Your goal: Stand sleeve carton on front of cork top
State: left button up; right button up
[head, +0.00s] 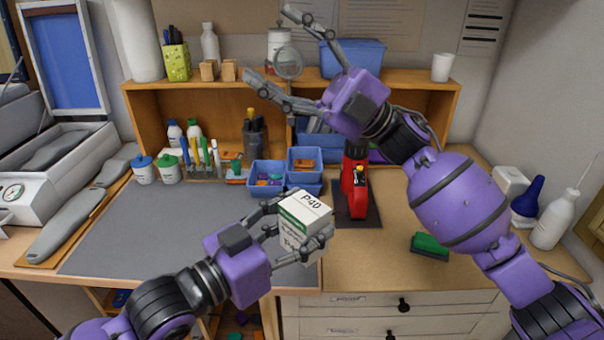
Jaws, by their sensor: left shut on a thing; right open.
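The sleeve carton (306,214) is a white box with a green band and "P40" on its top face. My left gripper (304,222) is shut on it, one finger on its far left side and one across its near side. The carton looks roughly upright and slightly turned, near the boundary of the grey mat and the tan cork top (375,270). My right gripper (268,42) is open and empty, raised in front of the shelf at the back.
A green block (431,246) and a red press (355,185) on a dark base stand on the cork top. Blue bins (268,178) sit behind the carton. The grey mat (150,235) is largely clear. The front cork strip beside the carton is free.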

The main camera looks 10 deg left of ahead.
jog(key=s+a+f+n+g+h, duration=0.1)
jog(key=s+a+n+g+h, duration=0.5)
jog(key=s+n, duration=0.25)
pick_arm(q)
jog(key=shift+a, duration=0.1)
pick_arm(e)
jog(key=n+t+h, duration=0.2)
jog(key=t+h, duration=0.8)
jog(key=h, duration=0.8)
send_near(301, 233)
jog(key=w+f, duration=0.1)
jog(key=w+a+f, duration=0.1)
jog(key=w, duration=0.1)
jog(key=shift+d+f+h, duration=0.1)
jog(key=shift+f+h, duration=0.05)
jog(key=shift+h, duration=0.15)
notch_tip(301, 233, down, 11)
jog(key=shift+f, duration=0.2)
